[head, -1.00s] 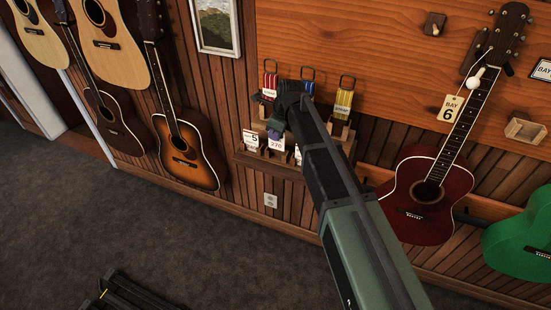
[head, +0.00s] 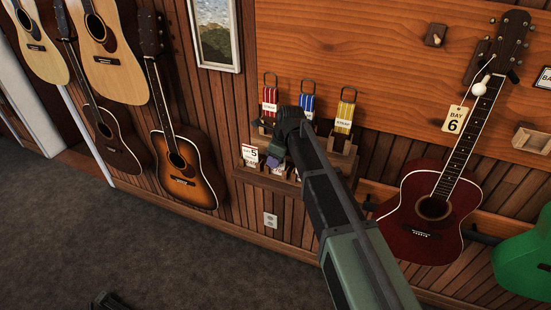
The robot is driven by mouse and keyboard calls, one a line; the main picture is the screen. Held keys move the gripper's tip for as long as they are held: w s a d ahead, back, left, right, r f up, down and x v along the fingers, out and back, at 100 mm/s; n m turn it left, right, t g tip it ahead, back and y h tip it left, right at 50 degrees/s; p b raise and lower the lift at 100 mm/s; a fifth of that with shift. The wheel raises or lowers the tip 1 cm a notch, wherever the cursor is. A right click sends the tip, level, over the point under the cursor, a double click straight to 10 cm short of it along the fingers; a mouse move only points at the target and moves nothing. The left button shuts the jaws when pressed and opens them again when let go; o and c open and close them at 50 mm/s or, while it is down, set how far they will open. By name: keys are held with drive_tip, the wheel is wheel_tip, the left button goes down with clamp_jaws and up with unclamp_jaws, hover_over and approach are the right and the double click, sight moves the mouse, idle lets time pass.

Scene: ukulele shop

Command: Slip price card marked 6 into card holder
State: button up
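White price cards (head: 250,153) stand in a row on a small wooden wall shelf (head: 262,180). The left one seems to bear a 5; the others are partly covered, and I cannot make out a price card marked 6. My gripper (head: 274,158) is over the middle of this row, pointing down, with its fingers close to the cards. Whether it touches or holds one is hidden. A cream tag reading "BAY 6" (head: 455,119) hangs beside the neck of the red guitar (head: 434,209). A small open wooden holder (head: 532,139) is on the wall to its right; whether it is the card holder is unclear.
Several guitars (head: 185,160) hang at the left, and a green one (head: 525,255) at the right edge. A wall outlet (head: 270,220) is below the shelf. The floor at left is mostly clear.

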drive_tip(key=p+v, duration=1)
drive_tip(key=v, duration=0.1)
drive_tip(key=shift+s+a+r+p, duration=0.1)
drive_tip(key=shift+p, duration=0.25)
drive_tip(key=s+d+f+n+h+b, duration=0.1)
drive_tip(key=s+d+f+n+b, duration=0.1)
drive_tip(key=s+d+n, duration=0.7)
drive_tip(key=s+d+f+n+g+h+b, duration=0.1)
drive_tip(key=s+d+f+n+h, duration=0.1)
drive_tip(key=s+d+n, duration=0.7)
drive_tip(key=s+n, duration=0.4)
drive_tip(key=s, duration=0.1)
drive_tip(key=shift+f+b, duration=0.2)
drive_tip(key=shift+b, duration=0.15)
drive_tip(key=shift+o, duration=0.5)
drive_tip(key=shift+r+p, duration=0.4)
drive_tip(key=shift+a, duration=0.1)
